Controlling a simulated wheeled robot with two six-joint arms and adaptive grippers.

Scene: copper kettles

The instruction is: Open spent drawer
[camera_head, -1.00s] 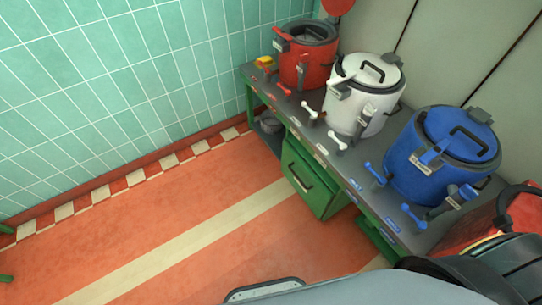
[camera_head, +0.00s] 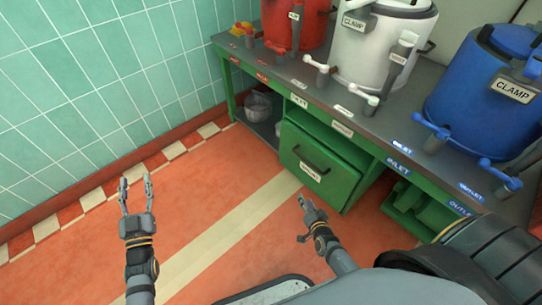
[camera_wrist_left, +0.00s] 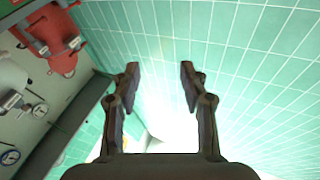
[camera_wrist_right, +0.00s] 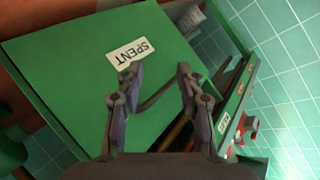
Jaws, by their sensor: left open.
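The spent drawer (camera_head: 295,147) is a green front under the workbench, with a dark bar handle (camera_head: 316,158) and a white label. In the right wrist view its green face (camera_wrist_right: 70,75) carries the label SPENT (camera_wrist_right: 130,53). My right gripper (camera_head: 308,203) is in front of and below the drawer, apart from it. In its wrist view the fingers (camera_wrist_right: 156,78) are spread and empty, with the dark handle (camera_wrist_right: 158,95) showing beyond and between them. My left gripper (camera_head: 136,188) is open and empty over the floor, left of the drawer, facing the tiled wall.
The workbench (camera_head: 320,92) carries red (camera_head: 290,20), white (camera_head: 375,50) and blue (camera_head: 480,105) kettles with valve levers along its front. Metal pots (camera_head: 258,107) stand on a low shelf left of the drawer. The floor (camera_head: 215,180) before the bench is clear.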

